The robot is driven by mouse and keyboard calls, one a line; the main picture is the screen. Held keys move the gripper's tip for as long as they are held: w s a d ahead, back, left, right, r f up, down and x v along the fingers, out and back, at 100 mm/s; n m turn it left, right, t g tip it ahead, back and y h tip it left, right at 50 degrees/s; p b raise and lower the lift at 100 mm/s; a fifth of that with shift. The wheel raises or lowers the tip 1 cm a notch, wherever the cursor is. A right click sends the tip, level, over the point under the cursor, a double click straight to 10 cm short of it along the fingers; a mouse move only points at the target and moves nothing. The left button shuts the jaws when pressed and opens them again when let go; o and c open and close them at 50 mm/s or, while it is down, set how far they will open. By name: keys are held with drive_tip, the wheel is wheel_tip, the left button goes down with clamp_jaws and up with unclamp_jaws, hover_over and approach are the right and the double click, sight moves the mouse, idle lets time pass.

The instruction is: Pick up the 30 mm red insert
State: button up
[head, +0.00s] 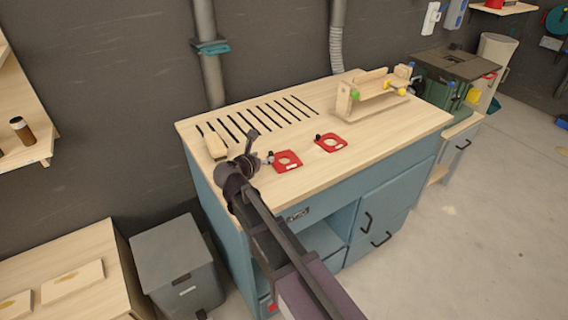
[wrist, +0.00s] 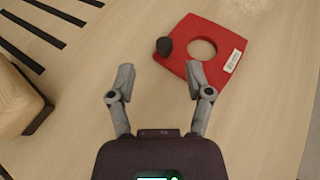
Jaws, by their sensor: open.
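Two red square plates with a round hole and a black knob lie flat on the workbench. The left red insert (head: 282,168) is nearest my gripper (head: 260,147) in the head view; the right red insert (head: 324,146) lies farther right. One red insert (wrist: 223,46) shows in the wrist view, with a white label too small to read. I cannot tell which one is 30 mm. In the wrist view my gripper (wrist: 160,71) is open and empty, its fingers apart. The insert lies ahead and to the right, its black knob (wrist: 164,46) just beyond the gap between the fingertips.
A wooden block (head: 215,145) stands left of my gripper on the workbench (head: 375,140); it also shows in the wrist view (wrist: 18,100). Dark slots (head: 265,113) run along the back. A wooden jig (head: 372,95) stands at the right. The bench between is clear.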

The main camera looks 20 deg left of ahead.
sight(269, 154)
drive_tip(key=shift+w, duration=0.15)
drive_tip(key=shift+d+b+x, duration=0.1)
drive_tip(key=shift+b+x, duration=0.4)
drive_tip(key=shift+x, duration=0.8)
drive_tip(key=shift+d+b+x, duration=0.15)
drive_tip(key=shift+b+x, duration=0.35)
drive_tip(key=shift+x, duration=0.8)
clamp_jaws()
